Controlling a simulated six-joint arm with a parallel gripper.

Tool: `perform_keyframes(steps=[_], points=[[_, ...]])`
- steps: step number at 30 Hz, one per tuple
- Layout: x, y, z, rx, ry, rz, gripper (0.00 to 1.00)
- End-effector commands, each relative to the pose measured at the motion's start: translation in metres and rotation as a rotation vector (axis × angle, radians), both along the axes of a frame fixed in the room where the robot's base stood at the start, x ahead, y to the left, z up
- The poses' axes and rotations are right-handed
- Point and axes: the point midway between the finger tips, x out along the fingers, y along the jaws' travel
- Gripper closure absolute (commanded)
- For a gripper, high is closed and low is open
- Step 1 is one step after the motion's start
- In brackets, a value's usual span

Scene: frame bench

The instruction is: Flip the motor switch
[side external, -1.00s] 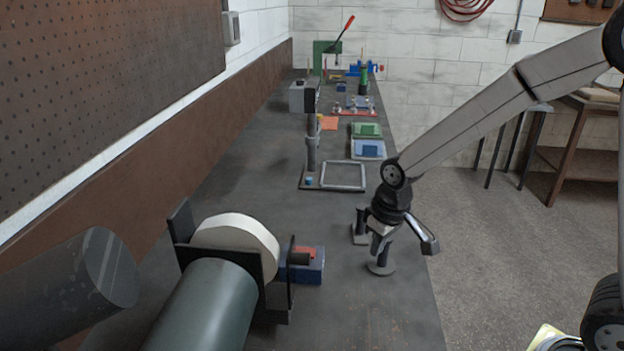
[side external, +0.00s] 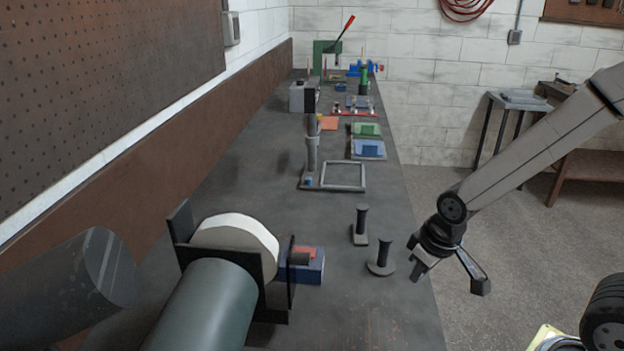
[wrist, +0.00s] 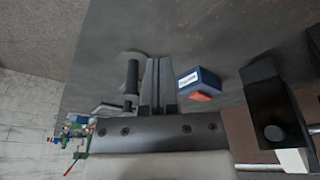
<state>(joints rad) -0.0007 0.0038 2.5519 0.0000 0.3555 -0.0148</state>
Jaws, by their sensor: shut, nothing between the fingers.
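The motor switch is a small blue box (side external: 312,272) with a red rocker (side external: 306,252), beside the dark bracket of the machine on the bench. In the wrist view the blue box (wrist: 200,79) shows a white label, with the red rocker (wrist: 203,97) on its lower side, to the right of my fingers. My gripper (side external: 416,277) is at the bench's right edge, to the right of the box and apart from it. In the wrist view its fingers (wrist: 156,82) are together and empty. The label is too small to read.
Two dark upright handles on flat bases, one rear (side external: 361,226) and one front (side external: 381,258), stand between my gripper and the box. A large white wheel (side external: 240,237) is left of the box. A grey frame (side external: 343,177) lies farther back. The front right bench is clear.

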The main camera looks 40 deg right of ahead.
Motion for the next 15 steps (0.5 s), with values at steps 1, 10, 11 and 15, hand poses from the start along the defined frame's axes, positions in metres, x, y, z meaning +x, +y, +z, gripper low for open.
perform_keyframes(steps=[1, 10, 11, 15], points=[[0.003, 0.001, 0.001, -0.003, 0.001, 0.013, 1.00], [0.034, 0.006, 0.010, -0.043, 0.018, 0.214, 1.00], [0.039, 0.007, 0.012, -0.050, 0.020, 0.245, 1.00], [0.062, 0.012, 0.020, -0.080, 0.033, 0.403, 1.00]])
